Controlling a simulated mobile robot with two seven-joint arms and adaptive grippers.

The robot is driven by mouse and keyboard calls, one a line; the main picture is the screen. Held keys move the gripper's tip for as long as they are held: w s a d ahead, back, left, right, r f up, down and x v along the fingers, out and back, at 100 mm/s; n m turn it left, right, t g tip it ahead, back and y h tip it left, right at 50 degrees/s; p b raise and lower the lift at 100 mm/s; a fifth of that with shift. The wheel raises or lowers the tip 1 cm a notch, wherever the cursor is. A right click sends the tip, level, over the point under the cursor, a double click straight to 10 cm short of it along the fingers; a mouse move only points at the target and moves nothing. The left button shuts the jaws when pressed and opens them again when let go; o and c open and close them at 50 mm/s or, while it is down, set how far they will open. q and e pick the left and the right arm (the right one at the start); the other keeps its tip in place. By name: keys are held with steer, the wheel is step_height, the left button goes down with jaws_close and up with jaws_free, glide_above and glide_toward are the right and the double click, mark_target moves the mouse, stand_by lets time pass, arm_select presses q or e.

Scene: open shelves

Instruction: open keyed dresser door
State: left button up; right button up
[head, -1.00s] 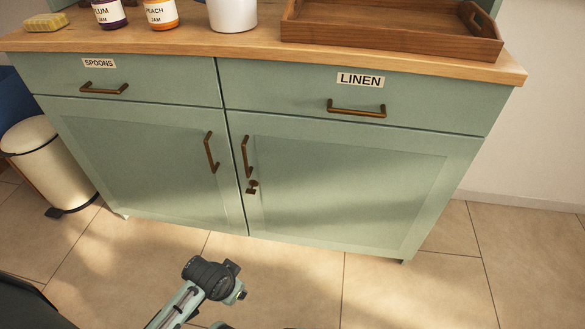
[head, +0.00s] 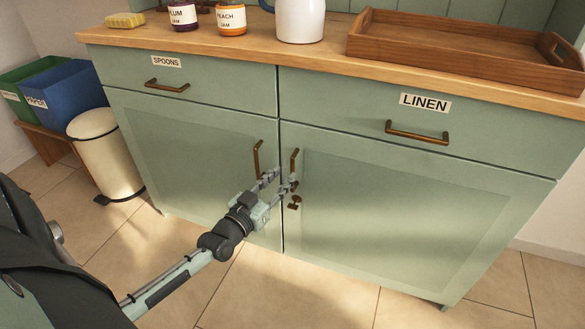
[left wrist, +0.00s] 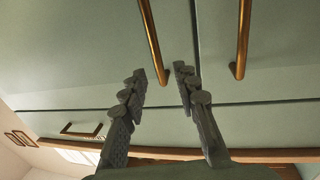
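The green dresser has two lower doors. The right door (head: 390,215) has a bronze bar handle (head: 294,163) near its inner edge, with a small bronze key (head: 294,202) just below it. The left door has a matching handle (head: 257,158). My left gripper (head: 281,182) is open in front of the seam between the doors, near the right handle's lower end and the key. In the left wrist view, which appears upside down, the fingers (left wrist: 160,88) are spread and the right door's handle (left wrist: 152,40) ends between them in the picture; contact cannot be told. My right gripper is out of view.
Above are a SPOONS drawer (head: 200,82) and a LINEN drawer (head: 500,140). Jars, a white jug (head: 300,20) and a wooden tray (head: 440,50) stand on top. A cream bin (head: 106,158) stands left. The floor in front is clear.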

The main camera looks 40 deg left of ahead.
arm_select(q)
glide_above(292, 189)
steer(key=shift+w+a, duration=0.15)
steer(key=shift+w, duration=0.1)
jaws_close()
stand_by(0.4)
